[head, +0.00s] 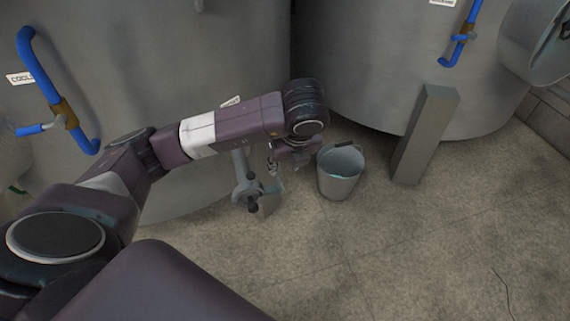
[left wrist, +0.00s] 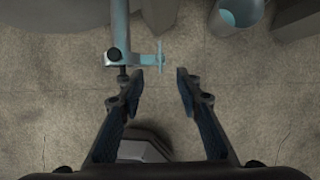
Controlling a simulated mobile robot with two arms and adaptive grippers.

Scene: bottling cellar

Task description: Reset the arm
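My left arm (head: 232,120) reaches in from the left across the head view, its forearm purple with a white band. Its wrist hangs over the floor in front of the tanks. My left gripper (head: 276,164) points down beside a grey pipe fitting and is small and partly hidden there. In the left wrist view the gripper (left wrist: 159,82) shows two dark fingers spread apart with bare floor between them, so it is open and empty. My right gripper is in neither view.
A grey pipe fitting (head: 241,178) with a tap stands close to the gripper; it also shows in the left wrist view (left wrist: 119,35). A metal bucket (head: 338,186) and a grey post (head: 425,135) stand to the right. Large tanks (head: 390,60) block the back. Front right floor is clear.

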